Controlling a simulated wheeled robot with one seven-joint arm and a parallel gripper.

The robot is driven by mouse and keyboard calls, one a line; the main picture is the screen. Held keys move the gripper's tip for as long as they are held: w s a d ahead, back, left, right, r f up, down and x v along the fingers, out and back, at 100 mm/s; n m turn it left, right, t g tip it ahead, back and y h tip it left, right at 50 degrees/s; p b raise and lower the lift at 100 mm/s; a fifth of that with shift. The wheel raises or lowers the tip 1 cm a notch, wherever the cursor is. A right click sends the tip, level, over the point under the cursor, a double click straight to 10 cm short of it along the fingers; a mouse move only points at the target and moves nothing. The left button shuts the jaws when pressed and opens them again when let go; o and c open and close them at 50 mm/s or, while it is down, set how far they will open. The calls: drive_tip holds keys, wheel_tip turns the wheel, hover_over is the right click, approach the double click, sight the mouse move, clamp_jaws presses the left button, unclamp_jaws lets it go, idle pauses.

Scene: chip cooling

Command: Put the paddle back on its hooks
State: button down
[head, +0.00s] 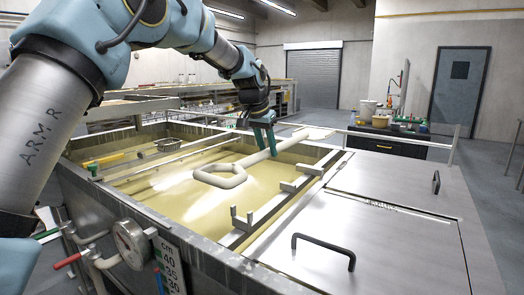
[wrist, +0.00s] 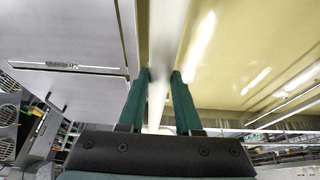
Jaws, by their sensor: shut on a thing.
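The paddle (head: 220,176) is pale, with a hexagonal loop at one end and a long shaft running away to the back right. My gripper (head: 267,150) is shut on its shaft and holds it over the yellowish liquid. In the wrist view the pale shaft (wrist: 165,30) runs between the green fingers (wrist: 160,76). The hooks (head: 241,219) are upturned metal brackets on a rail along the tank's right side, with more of them further back (head: 289,186). The paddle is left of the rail, apart from the hooks in the picture; its exact height is unclear.
The steel tank (head: 85,190) holds the liquid. Flat steel covers (head: 360,235) with black handles (head: 323,247) lie right of the rail. A gauge (head: 130,241) is on the tank's front. A thin rail crosses behind the paddle.

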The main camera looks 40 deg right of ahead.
idle(0.4)
drive_tip(key=shift+f+b, duration=3.85)
drive_tip(key=shift+f, duration=2.75)
drive_tip(key=c, duration=0.5)
unclamp_jaws()
drive_tip(key=shift+f, duration=0.1)
drive_tip(key=b+v, duration=0.2)
drive_tip(key=v, duration=0.9)
drive_tip(key=shift+a, duration=0.1)
